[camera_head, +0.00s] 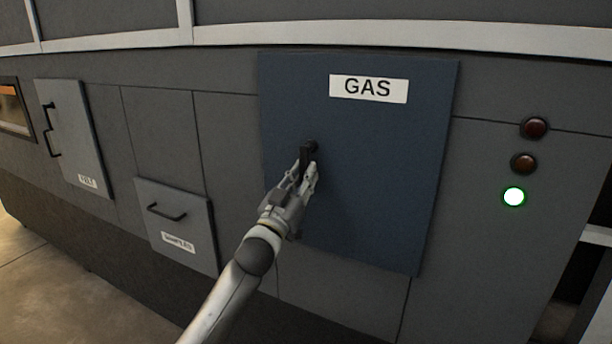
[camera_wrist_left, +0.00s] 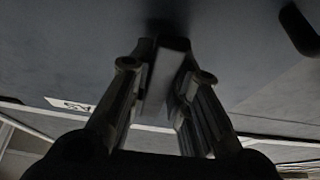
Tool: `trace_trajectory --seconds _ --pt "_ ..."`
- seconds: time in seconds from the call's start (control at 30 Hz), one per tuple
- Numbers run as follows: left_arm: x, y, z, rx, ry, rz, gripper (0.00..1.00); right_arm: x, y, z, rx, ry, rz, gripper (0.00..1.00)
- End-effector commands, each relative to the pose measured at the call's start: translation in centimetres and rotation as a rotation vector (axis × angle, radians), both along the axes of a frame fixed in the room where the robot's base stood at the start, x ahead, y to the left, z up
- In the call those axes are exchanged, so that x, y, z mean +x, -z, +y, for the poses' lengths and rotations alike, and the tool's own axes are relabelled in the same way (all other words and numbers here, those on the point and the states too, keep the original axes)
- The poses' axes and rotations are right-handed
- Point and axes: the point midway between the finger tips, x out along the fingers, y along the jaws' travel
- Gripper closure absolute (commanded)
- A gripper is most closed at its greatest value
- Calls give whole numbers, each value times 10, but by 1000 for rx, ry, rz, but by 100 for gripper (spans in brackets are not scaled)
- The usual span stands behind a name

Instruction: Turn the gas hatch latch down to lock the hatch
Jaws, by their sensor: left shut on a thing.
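The gas hatch (camera_head: 390,150) is a blue-grey panel with a white GAS label (camera_head: 368,88). It looks closed against the machine front. The dark latch (camera_head: 306,155) sits on the hatch's left part. Its handle points down from the pivot at its top. My left gripper (camera_head: 307,176) is at the lower part of the latch handle, shut on it. In the left wrist view the latch handle (camera_wrist_left: 164,72) lies between the two fingers of the gripper (camera_wrist_left: 165,80). The fingertips hide part of the handle in the head view. My right gripper is not in view.
Two dark red lamps (camera_head: 533,128) and a lit green lamp (camera_head: 514,196) are right of the hatch. A small panel with a handle (camera_head: 167,212) and a tall FELT panel (camera_head: 72,140) are at left. A light rail (camera_head: 400,30) runs above the hatch.

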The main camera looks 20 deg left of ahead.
Motion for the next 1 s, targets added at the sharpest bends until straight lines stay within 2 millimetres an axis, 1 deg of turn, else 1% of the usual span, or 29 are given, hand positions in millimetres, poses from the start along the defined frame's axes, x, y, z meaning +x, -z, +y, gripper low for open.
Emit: trace_trajectory --seconds 0.03,0.47,0.5,0.63,0.67,1.0 --pt "0 -4 2 7 -2 -6 100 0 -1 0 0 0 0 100" --pt "0 -5 3 17 -4 -10 100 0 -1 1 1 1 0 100" --pt "0 -5 3 17 -4 -10 78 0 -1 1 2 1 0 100" --pt "0 -4 2 16 -3 -8 61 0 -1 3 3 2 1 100" --pt "0 -3 2 16 -3 -7 59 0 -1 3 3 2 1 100" --pt "-2 0 1 13 -1 -2 59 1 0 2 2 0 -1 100"
